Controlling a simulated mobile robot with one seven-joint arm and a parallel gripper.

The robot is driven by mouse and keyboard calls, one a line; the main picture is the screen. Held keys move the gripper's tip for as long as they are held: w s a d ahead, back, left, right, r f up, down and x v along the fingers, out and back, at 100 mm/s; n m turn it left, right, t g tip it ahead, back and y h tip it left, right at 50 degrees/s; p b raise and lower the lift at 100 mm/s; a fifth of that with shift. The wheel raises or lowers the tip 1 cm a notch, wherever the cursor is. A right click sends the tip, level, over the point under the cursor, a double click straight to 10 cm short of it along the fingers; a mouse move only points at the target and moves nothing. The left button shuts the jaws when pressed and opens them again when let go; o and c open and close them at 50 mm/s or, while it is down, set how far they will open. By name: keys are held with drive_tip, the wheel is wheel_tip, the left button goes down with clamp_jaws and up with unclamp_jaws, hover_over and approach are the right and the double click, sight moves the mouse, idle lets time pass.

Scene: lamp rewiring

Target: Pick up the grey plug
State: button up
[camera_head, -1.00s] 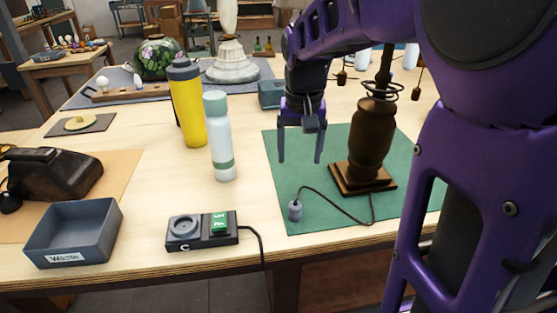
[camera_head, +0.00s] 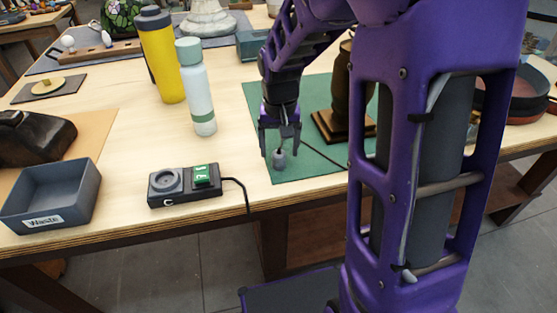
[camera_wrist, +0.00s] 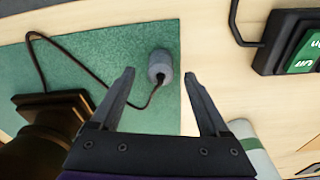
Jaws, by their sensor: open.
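The grey plug (camera_head: 279,159) stands near the front left corner of the green mat (camera_head: 305,164). In the wrist view the plug (camera_wrist: 160,65) lies just beyond and between the fingertips, with a dark cord running from it. My gripper (camera_head: 279,152) is open above and around the plug in the head view; I cannot tell if either finger touches it. The wrist view shows the open, empty jaws (camera_wrist: 159,72). The cord leads to the brown lamp base (camera_head: 340,126), which also shows at the left of the wrist view (camera_wrist: 40,135). My arm partly hides the lamp.
A black socket box (camera_head: 185,184) with a green label lies left of the mat. A pale bottle (camera_head: 198,90) and a yellow bottle (camera_head: 163,60) stand behind it. A grey waste tray (camera_head: 75,200) sits at the front left. The table's front edge is close to the plug.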

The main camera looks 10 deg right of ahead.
sight(279, 153)
drive_tip(key=shift+w+f, duration=0.1)
drive_tip(key=shift+f, duration=1.45)
clamp_jaws()
